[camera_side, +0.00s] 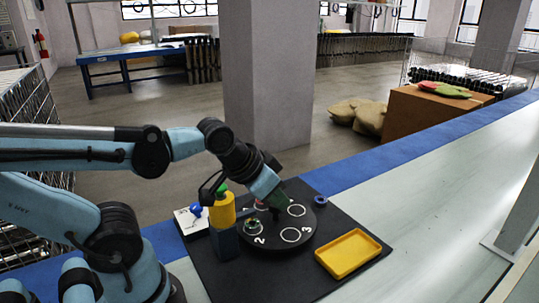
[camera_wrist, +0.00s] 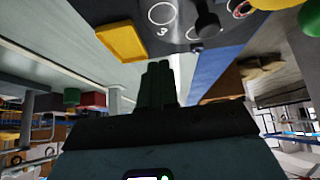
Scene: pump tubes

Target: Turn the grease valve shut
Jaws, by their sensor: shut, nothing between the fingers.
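No part is plainly marked as the grease valve. A blue knob (camera_side: 196,209) on a small white box (camera_side: 188,224) at the left of the black mat could be it. My gripper (camera_side: 280,199) is over the black round plate (camera_side: 262,246), right of the cylinder and apart from the knob. In the wrist view my gripper (camera_wrist: 158,66) has its dark fingers together and empty. The plate's dark centre post (camera_wrist: 207,22) shows beyond them.
The plate has white numbered circles, with a small green-and-dark part (camera_side: 250,224) near circle 2. A yellow tray (camera_side: 348,253) lies at the mat's right, and a blue ring (camera_side: 320,200) at its back.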

